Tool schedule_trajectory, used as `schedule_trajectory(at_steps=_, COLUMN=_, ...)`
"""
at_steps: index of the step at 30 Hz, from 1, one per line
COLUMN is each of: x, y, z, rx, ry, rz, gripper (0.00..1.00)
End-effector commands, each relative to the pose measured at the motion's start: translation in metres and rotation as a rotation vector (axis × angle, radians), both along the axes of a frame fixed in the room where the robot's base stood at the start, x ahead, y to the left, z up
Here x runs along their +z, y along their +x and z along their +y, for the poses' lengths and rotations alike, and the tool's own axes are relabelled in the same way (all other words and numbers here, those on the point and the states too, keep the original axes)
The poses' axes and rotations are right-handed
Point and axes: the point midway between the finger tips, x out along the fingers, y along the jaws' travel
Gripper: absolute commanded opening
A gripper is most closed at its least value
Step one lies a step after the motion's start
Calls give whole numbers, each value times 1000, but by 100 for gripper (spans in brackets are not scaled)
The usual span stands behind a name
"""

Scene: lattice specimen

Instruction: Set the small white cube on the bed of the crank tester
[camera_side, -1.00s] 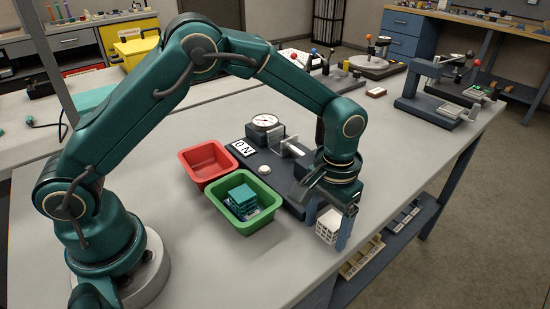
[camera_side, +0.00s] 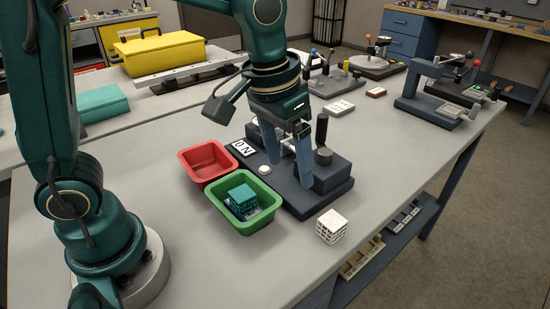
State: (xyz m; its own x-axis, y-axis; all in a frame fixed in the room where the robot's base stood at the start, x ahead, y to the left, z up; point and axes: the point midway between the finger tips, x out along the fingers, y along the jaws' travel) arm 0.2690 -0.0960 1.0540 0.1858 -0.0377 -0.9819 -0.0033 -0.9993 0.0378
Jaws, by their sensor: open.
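The small white cube (camera_side: 331,226), a lattice block, sits on the grey table at the front right, apart from my gripper. My gripper (camera_side: 289,174) is open, with two blue-grey fingers pointing down and nothing seen between them. It is over the dark-based machine (camera_side: 308,204), which has an upright black handle; this looks like the crank tester. My gripper hides much of its bed and dial. I cannot tell whether the fingers touch it.
A red tray (camera_side: 206,162) and a green tray (camera_side: 243,217) with teal and dark blue lattice blocks stand left of the machine. A white sign (camera_side: 242,148) lies near its left edge. Other machines (camera_side: 440,92) stand at the back right. The table's right edge is near the cube.

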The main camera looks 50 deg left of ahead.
Motion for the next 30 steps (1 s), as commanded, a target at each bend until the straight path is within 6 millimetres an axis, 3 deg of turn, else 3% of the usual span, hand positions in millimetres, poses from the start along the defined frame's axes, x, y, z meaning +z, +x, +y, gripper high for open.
schedule_trajectory(at_steps=6, x=25, y=-48, z=30, rx=6, ry=0, rz=-133, gripper=79)
schedule_trajectory(at_steps=15, x=19, y=-100, z=52, rx=9, ry=27, rz=-273, gripper=79)
schedule_trajectory(at_steps=18, x=15, y=-107, z=54, rx=11, ry=34, rz=-296, gripper=79)
schedule_trajectory(at_steps=19, x=14, y=-109, z=55, rx=10, ry=35, rz=-299, gripper=85)
schedule_trajectory(at_steps=30, x=13, y=-111, z=55, rx=9, ry=37, rz=-305, gripper=85)
